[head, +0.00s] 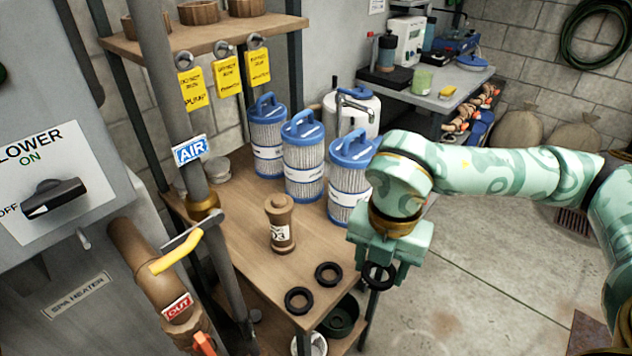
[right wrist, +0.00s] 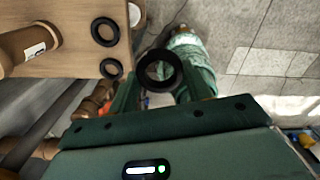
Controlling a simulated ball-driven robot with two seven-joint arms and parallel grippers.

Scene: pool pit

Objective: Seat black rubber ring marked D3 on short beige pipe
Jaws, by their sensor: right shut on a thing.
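My right gripper (head: 379,272) is shut on a black rubber ring (head: 380,287), held beyond the right edge of the wooden table. The right wrist view shows this ring (right wrist: 160,89) between the fingers, its hole empty. No marking is readable on it. The short beige pipe (head: 281,225), brownish with flared ends and a white label that seems to read D3, stands upright on the table, left of the gripper. Part of the pipe (right wrist: 18,52) is at the left edge of the right wrist view. No ring shows around the pipe. My left gripper is not in view.
Blue-topped filter cartridges (head: 303,165) stand behind the pipe. A grey vertical pipe (head: 185,140) and yellow-handled valve (head: 177,252) are on the left. The wooden tabletop (head: 235,238) is clear around the pipe.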

